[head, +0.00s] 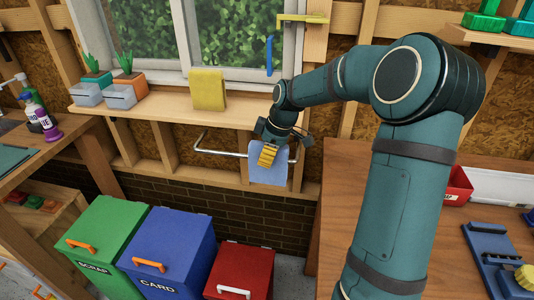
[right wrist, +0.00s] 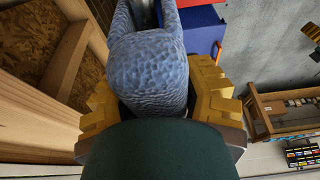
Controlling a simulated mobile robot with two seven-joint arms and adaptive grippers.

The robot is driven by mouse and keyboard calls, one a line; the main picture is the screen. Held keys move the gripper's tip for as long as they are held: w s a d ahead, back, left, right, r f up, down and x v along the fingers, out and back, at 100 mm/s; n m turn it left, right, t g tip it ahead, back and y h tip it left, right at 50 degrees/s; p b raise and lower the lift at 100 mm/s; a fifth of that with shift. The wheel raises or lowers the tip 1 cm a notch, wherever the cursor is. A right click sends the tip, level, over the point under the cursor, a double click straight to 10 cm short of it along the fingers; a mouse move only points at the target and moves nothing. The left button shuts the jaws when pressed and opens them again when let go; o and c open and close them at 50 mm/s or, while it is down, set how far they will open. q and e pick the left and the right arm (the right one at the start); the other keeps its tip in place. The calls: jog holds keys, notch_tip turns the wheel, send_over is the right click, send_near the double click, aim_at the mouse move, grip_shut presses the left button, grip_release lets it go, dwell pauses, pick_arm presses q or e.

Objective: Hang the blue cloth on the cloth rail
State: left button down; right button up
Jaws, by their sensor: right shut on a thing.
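The blue cloth (head: 268,174) hangs at the right part of the metal cloth rail (head: 222,153), below the window sill. My right gripper (head: 267,155) is at the cloth's top, its yellow fingers pointing down. In the right wrist view, the folded cloth (right wrist: 148,70) sits between the yellow fingers of my right gripper (right wrist: 155,105), which is shut on it. The cloth overlaps the rail in the head view; whether its fold rests on the bar is hidden by the gripper. My left gripper is out of view.
A yellow cloth (head: 208,89) lies over the sill edge (head: 170,108), with planters (head: 130,84) to its left. Green (head: 105,232), blue (head: 168,250) and red (head: 240,270) bins stand below.

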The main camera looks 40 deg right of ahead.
jog(key=shift+f, duration=0.2)
jog(key=o, duration=1.2)
jog(key=shift+r, duration=0.1)
jog(key=v, duration=1.1)
jog(key=shift+s+r, duration=0.1)
jog(key=shift+r, duration=0.3)
